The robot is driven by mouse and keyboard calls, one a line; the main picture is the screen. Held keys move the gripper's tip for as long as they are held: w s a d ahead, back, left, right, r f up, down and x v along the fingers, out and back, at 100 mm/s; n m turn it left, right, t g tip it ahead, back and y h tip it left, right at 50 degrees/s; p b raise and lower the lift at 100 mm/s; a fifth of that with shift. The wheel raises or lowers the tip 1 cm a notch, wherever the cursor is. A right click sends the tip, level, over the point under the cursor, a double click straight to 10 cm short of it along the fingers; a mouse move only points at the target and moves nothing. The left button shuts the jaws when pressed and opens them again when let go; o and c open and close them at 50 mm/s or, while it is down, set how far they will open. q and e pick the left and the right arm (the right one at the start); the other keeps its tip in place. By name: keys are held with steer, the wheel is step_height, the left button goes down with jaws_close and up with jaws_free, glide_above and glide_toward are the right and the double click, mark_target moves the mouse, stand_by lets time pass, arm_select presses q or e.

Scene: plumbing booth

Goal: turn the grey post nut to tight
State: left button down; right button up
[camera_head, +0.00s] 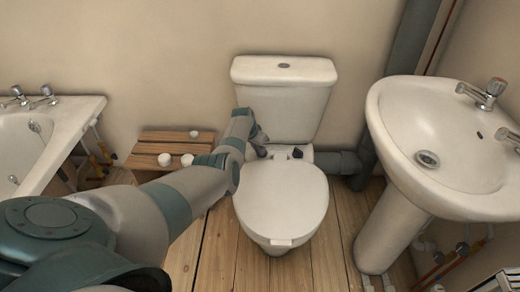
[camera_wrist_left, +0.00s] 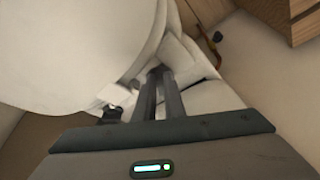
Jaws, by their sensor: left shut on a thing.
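The toilet (camera_head: 285,195) stands in the middle of the head view with its lid down. My left gripper (camera_head: 262,152) reaches to the left rear of the lid, at the foot of the cistern. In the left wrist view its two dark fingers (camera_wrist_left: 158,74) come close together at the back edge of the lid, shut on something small. I take this to be the grey post nut, which the fingertips hide. A small dark fitting (camera_head: 297,153) stands at the right rear of the lid. My right gripper is not in view.
The cistern (camera_head: 284,97) rises close behind my left gripper. A wooden step (camera_head: 160,145) with small white pieces on it is to the left, beside the bath (camera_head: 60,125). The basin (camera_head: 405,150) is to the right. Floorboards in front are clear.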

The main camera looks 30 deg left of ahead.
arm_select(q)
steer(key=shift+a+f+m+h+b, duration=0.1)
steer(key=shift+a+m+h+b, duration=0.15)
steer(key=shift+m, duration=0.85)
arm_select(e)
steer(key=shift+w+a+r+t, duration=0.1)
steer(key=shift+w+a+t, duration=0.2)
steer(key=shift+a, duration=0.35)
arm_select(q)
steer(key=shift+d+h, duration=0.1)
steer(key=shift+h, duration=0.15)
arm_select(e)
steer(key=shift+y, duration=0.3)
arm_select(q)
steer(key=c, duration=1.8)
jaws_free()
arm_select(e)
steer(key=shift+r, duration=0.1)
